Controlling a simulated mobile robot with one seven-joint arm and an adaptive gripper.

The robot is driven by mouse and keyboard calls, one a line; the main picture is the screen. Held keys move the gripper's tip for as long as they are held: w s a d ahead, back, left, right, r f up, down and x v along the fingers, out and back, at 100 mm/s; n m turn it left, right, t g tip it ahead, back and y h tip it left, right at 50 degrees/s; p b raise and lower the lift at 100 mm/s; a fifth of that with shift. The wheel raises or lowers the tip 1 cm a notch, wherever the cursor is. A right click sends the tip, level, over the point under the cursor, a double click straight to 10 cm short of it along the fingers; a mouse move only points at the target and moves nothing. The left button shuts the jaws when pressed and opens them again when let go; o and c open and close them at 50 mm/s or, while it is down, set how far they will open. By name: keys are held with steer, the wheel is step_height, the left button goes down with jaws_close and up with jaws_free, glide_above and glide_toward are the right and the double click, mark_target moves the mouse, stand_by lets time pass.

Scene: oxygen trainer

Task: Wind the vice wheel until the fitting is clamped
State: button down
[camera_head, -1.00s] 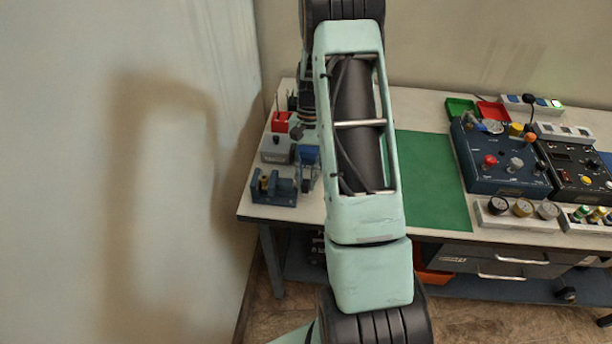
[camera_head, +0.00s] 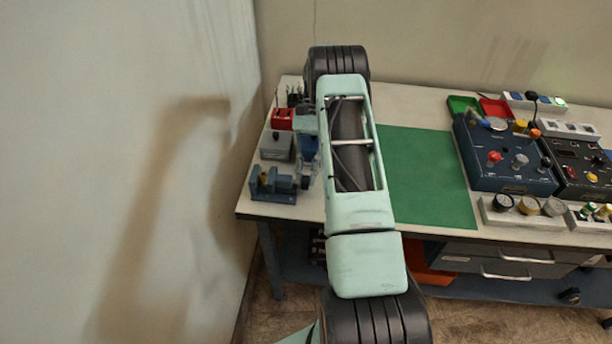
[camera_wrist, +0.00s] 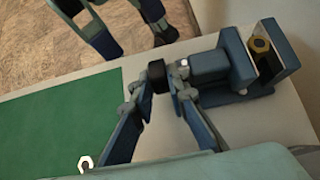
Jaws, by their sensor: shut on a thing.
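The blue vice (camera_head: 274,186) stands at the front left corner of the bench. In the wrist view the vice (camera_wrist: 222,72) lies at the upper right, with its two jaw plates upright. A brass hex fitting (camera_wrist: 260,46) sits between the plates; I cannot tell whether both touch it. The dark vice wheel (camera_wrist: 157,75) is at the near end of the screw. My gripper (camera_wrist: 158,82) is shut on the wheel, one finger on each side. In the head view my gripper (camera_head: 306,176) is small, just right of the vice, and the wheel is hard to make out.
A grey box (camera_head: 277,147) and a red block (camera_head: 282,119) stand behind the vice, near the left wall. The green mat (camera_head: 425,175) is bare. Control panels (camera_head: 502,158) and gauges (camera_head: 528,205) stand at the right. A white hex nut (camera_wrist: 86,164) shows at the wrist view's lower left.

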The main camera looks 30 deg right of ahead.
steer(key=shift+s+d+f, duration=0.1)
steer(key=shift+s+d, duration=0.15)
steer(key=shift+d, duration=0.05)
steer(key=c, duration=2.2)
jaws_free()
steer(key=shift+o, duration=0.2)
steer(key=shift+w+a, duration=0.1)
steer(key=shift+r, duration=0.4)
step_height(320, 180, up, 9)
steer(key=shift+r, duration=0.2)
